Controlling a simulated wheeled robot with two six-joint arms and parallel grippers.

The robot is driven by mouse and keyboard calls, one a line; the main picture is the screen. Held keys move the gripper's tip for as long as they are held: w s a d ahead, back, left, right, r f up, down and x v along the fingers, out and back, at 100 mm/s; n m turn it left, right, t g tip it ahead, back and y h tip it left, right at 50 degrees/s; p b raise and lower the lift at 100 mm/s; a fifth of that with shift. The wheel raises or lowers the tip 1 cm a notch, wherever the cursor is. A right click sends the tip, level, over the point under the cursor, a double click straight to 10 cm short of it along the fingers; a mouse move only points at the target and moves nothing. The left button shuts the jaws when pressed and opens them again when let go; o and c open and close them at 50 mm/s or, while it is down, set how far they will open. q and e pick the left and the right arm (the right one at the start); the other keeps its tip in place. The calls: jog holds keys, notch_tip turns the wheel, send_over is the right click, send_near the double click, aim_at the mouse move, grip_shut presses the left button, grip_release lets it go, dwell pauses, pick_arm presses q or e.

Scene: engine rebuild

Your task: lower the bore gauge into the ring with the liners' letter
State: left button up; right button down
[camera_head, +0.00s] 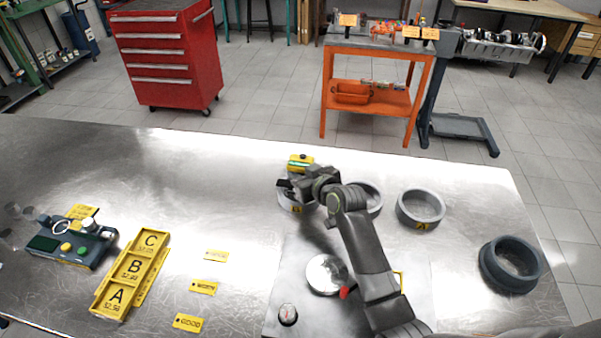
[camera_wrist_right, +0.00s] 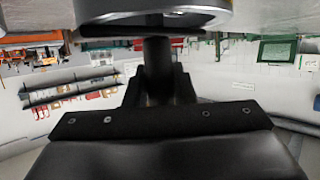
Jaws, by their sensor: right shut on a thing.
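My right gripper (camera_head: 291,187) is shut on the bore gauge (camera_head: 300,161), whose yellow and green head shows just above the fingers. In the right wrist view the dark gauge shaft (camera_wrist_right: 157,62) stands between the jaws, close to a metal ring rim (camera_wrist_right: 155,14). In the head view the gripper is over the left grey ring (camera_head: 288,203), which it partly hides. I cannot tell whether the gauge tip is inside. The left ring's yellow tag is unclear. A middle ring (camera_head: 376,198) is partly behind my arm. The right ring (camera_head: 421,207) has a tag that looks like A. My left gripper is out of view.
A yellow lettered holder (camera_head: 131,274) marked C, B, A lies at the left, beside several yellow tags (camera_head: 204,287). A dark device (camera_head: 70,243) stands further left. A dark ring (camera_head: 511,265), a round metal piece (camera_head: 325,274) and a small dial (camera_head: 288,315) are also on the steel table.

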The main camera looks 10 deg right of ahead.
jog(key=c, duration=1.1)
grip_release()
jog(key=shift+f, duration=0.1)
jog(key=shift+s+d+r+p, duration=0.2)
jog(key=shift+s+r+p, duration=0.15)
jog(key=shift+s+p, duration=0.2)
jog(key=p+v, duration=0.8)
jog(key=v, duration=0.8)
jog(key=shift+s+d+p, duration=0.1)
jog(key=shift+p, duration=0.3)
